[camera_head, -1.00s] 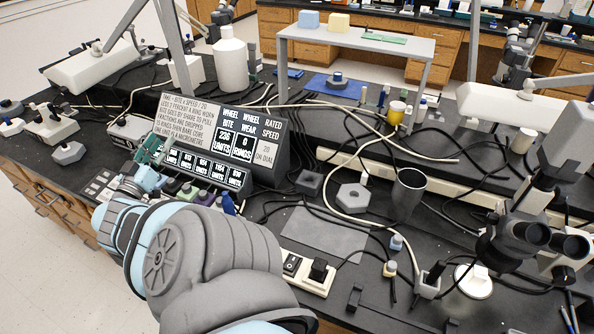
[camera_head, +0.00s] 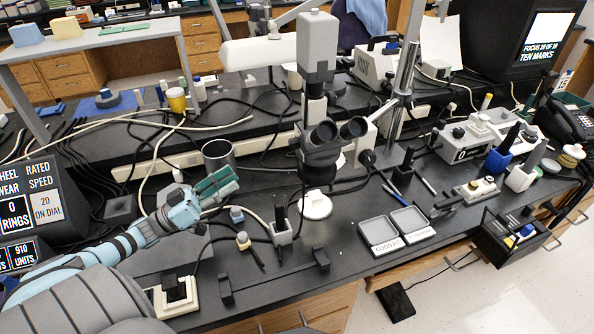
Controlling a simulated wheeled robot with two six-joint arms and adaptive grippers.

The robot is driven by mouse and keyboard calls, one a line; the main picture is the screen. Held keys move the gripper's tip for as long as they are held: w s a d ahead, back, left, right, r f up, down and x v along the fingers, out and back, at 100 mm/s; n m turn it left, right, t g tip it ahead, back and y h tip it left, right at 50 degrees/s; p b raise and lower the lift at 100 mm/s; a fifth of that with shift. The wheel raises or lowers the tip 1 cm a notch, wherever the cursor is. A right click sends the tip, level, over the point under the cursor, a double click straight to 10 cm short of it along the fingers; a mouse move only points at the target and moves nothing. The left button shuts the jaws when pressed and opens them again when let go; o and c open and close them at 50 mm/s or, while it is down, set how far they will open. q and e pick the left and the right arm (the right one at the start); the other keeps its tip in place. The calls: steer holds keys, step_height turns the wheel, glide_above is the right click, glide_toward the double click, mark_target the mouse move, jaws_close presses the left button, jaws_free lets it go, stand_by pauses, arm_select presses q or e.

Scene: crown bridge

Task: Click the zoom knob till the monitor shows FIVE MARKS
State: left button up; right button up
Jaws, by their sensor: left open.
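The monitor (camera_head: 545,40) stands at the top right; its lit screen reads "FOCUS 10 OF 10" and "TEN MARKS". The microscope (camera_head: 318,68) stands upright at the centre, with two black eyepieces pointing forward and right. I cannot tell which part is the zoom knob. My left gripper (camera_head: 218,187) reaches in from the left, left of the microscope and apart from it. Its greenish fingers point right, and it is open with nothing clearly between them. My right gripper is not in view.
A dark metal cup (camera_head: 218,156) stands just behind my left gripper. Two grey trays (camera_head: 378,231) are to the right. Cables cross the bench.

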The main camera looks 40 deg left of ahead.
mark_target(290, 146)
arm_select(q)
steer(key=shift+h, duration=0.3)
steer(key=x, duration=1.5)
steer(key=shift+s+d+p, duration=0.1)
steer(key=shift+d+p, duration=0.25)
steer(key=shift+p, duration=0.05)
jaws_close()
